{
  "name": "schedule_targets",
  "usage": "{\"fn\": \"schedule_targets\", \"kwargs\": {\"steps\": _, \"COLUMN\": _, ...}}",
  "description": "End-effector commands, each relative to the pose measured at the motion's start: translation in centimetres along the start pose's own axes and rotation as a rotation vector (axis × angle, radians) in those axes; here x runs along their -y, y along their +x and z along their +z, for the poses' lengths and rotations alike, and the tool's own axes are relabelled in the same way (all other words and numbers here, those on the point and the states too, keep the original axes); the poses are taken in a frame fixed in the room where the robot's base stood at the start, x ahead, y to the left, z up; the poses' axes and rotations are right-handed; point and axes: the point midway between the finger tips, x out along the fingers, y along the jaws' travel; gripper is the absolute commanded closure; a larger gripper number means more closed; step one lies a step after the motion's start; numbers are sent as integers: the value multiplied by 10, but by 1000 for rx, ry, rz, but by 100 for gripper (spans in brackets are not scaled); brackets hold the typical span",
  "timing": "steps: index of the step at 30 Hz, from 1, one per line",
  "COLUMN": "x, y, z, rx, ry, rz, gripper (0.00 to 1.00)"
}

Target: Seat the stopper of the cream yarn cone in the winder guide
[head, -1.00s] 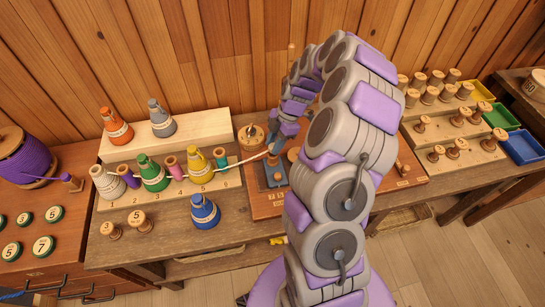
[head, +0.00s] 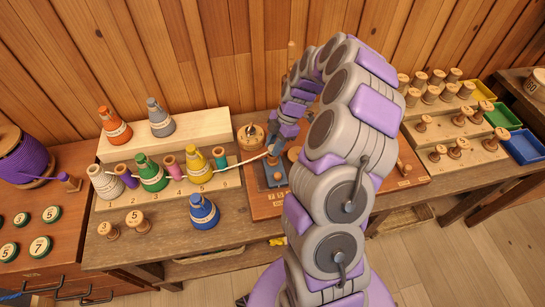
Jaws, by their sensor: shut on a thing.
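The cream yarn cone (head: 105,183) stands at the left end of the numbered cone board (head: 160,194). A pale strand (head: 243,162) runs from behind the yellow cone to my gripper (head: 272,149), with a small reddish part at its gripper end. My gripper is shut on that end, just above a blue-grey fixture (head: 275,175) on the brown wooden base, which looks like the winder guide. The stopper itself is too small and too covered by the fingers to make out. I cannot tell whether it touches the guide.
Green (head: 151,174), yellow (head: 199,168) and smaller spools share the board. Orange (head: 115,126) and grey (head: 160,120) cones stand on a pale block behind; a blue cone (head: 203,211) stands in front. A round wooden piece (head: 251,136) is left of my gripper. My arm hides the base's middle.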

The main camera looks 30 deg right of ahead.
Motion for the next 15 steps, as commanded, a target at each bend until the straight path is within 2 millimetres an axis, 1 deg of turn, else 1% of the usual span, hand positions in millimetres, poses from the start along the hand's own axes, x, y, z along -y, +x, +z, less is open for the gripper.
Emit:
{"fn": "schedule_targets", "kwargs": {"steps": 9, "x": 0, "y": 12, "z": 5, "rx": 0, "ry": 0, "rz": 0, "gripper": 96}}
{"fn": "schedule_targets", "kwargs": {"steps": 10, "x": 0, "y": 12, "z": 5, "rx": 0, "ry": 0, "rz": 0, "gripper": 67}}
{"fn": "schedule_targets", "kwargs": {"steps": 15, "x": 0, "y": 10, "z": 4, "rx": 0, "ry": 0, "rz": 0, "gripper": 51}}
